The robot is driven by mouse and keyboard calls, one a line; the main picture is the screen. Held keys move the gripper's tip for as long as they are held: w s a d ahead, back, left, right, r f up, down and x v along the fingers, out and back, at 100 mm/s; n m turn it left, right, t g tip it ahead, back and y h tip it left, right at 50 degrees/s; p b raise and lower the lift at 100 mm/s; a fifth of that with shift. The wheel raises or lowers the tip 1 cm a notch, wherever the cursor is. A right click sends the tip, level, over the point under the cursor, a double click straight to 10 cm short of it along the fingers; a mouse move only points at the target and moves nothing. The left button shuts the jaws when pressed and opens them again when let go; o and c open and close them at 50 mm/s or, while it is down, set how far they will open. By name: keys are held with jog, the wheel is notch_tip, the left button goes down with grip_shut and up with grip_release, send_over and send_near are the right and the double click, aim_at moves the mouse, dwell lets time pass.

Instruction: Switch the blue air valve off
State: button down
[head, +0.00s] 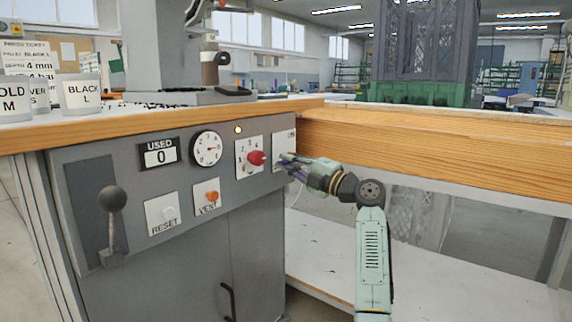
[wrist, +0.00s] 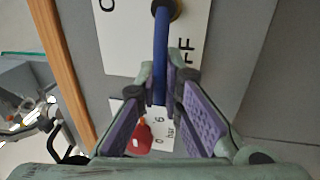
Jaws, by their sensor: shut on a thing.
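The blue air valve's handle (wrist: 161,50) is a narrow blue bar running from a brass pivot (wrist: 176,9) at the top of the wrist view down between my fingers. It lies over a white plate (wrist: 125,40) on the grey panel. The letters "FF" show just right of the handle, and part of another round letter shows at upper left. My gripper (wrist: 169,78) is closed around the handle's free end. In the head view, my gripper (head: 286,161) is at the plate (head: 284,138) at the panel's right end and hides the handle.
A red knob (head: 256,158) on a scale plate is close left of my gripper; it also shows in the wrist view (wrist: 142,139). Further left are a gauge (head: 207,148), an orange VENT button (head: 212,196) and a black-balled lever (head: 113,198). A wooden bench edge (head: 430,152) overhangs at right.

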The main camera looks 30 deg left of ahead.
jog(key=c, duration=1.7)
grip_release()
jog(key=v, duration=1.2)
jog(key=shift+r, duration=0.1)
